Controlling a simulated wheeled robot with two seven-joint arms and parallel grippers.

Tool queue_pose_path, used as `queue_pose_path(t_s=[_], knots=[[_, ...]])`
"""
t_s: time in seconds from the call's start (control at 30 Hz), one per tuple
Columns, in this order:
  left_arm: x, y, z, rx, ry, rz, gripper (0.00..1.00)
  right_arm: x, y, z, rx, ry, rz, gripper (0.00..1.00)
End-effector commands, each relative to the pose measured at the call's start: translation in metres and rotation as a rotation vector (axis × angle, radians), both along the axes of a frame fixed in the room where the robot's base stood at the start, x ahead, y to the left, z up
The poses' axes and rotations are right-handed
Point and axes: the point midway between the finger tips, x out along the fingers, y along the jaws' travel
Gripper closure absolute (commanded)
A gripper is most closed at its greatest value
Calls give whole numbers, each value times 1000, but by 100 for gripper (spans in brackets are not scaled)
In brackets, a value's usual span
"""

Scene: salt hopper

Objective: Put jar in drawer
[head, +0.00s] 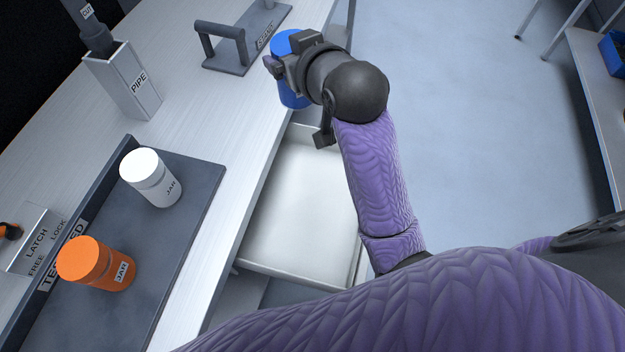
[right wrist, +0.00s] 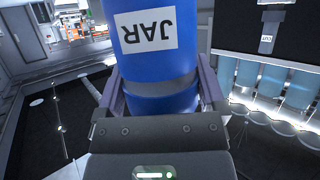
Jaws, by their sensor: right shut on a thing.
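A blue jar (head: 293,92) is held in my right gripper (head: 277,67) above the far end of the open drawer, near the table edge. In the right wrist view the blue jar (right wrist: 158,62) with its white JAR label sits between the two fingers of my right gripper (right wrist: 165,90). The open white drawer (head: 300,205) sticks out from under the table, and its visible floor is empty. My forearm hides part of its right side. A white jar (head: 150,178) and an orange jar (head: 95,264) stand on a dark tray. My left gripper is not in view.
The dark tray (head: 190,200) lies on the table (head: 225,110). A PIPE holder (head: 122,80) and a grey handled fixture (head: 235,50) stand toward the back. A latch block (head: 38,240) is at the left. Open floor (head: 470,150) lies to the right.

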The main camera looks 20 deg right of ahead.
Motion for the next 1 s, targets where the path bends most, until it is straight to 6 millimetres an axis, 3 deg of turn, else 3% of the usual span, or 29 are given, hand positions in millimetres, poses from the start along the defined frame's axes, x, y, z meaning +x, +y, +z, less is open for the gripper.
queue_pose_path(t_s=[0.3, 0.47, 0.8, 1.0], knots=[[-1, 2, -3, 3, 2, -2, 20, 5, 8, -93, 18, 9, 53, 84], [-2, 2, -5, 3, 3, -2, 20, 1, 8, -125, 25, 7, 57, 84], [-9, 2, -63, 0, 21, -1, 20, -1, 8, -242, 27, 7, 58, 84], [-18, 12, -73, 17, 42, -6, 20, 0, 8, -266, 28, 3, 58, 84]])
